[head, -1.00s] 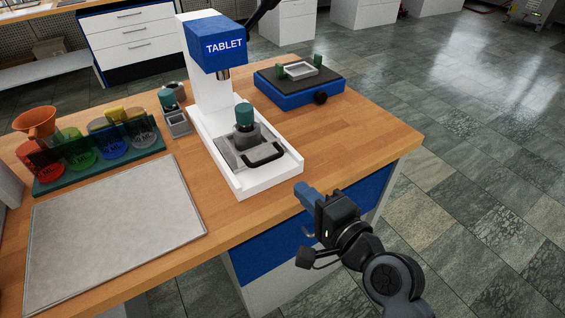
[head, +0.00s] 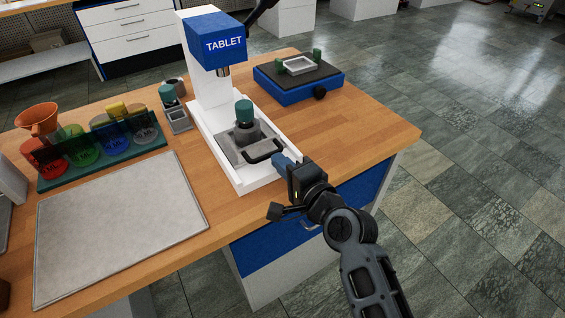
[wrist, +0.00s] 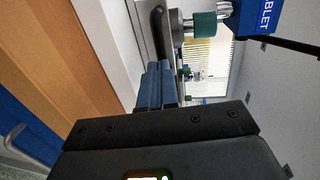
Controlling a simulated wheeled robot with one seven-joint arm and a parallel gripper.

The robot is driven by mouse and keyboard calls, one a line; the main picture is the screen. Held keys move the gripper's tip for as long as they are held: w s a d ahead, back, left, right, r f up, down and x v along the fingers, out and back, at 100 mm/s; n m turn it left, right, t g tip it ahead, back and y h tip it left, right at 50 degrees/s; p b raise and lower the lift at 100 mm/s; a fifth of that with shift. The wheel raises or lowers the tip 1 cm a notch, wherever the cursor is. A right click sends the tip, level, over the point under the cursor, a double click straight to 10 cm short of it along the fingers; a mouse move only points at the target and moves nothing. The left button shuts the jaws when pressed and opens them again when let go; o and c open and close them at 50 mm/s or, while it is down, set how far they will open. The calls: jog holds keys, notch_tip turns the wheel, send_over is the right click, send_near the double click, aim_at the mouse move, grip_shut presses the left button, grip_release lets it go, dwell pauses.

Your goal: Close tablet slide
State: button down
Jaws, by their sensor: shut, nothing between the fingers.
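The white tablet press with a blue head marked TABLET (head: 220,45) stands on the wooden bench. Its grey slide (head: 233,152) lies on the white base and sticks out toward the front, with a black handle (head: 264,151) at its front end. A green-topped die (head: 244,113) stands on the slide; its green part also shows in the wrist view (wrist: 205,24). My gripper (head: 280,160) is shut and empty, with its blue fingertips right beside the handle. In the wrist view the fingers (wrist: 155,85) point at the handle (wrist: 158,30). Whether they touch it I cannot tell.
A blue device with a black top (head: 300,78) stands behind right. A green rack (head: 105,155) of coloured beakers and a grey mat (head: 120,225) are at left. The bench's right part is clear. A small grey holder (head: 178,119) stands left of the press.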

aim_at(265, 144)
jog(key=x, duration=0.5)
jog(key=r+x, duration=0.1)
jog(key=x, duration=0.1)
jog(key=shift+w+a+b, duration=0.2)
jog(key=shift+w+b, duration=0.2)
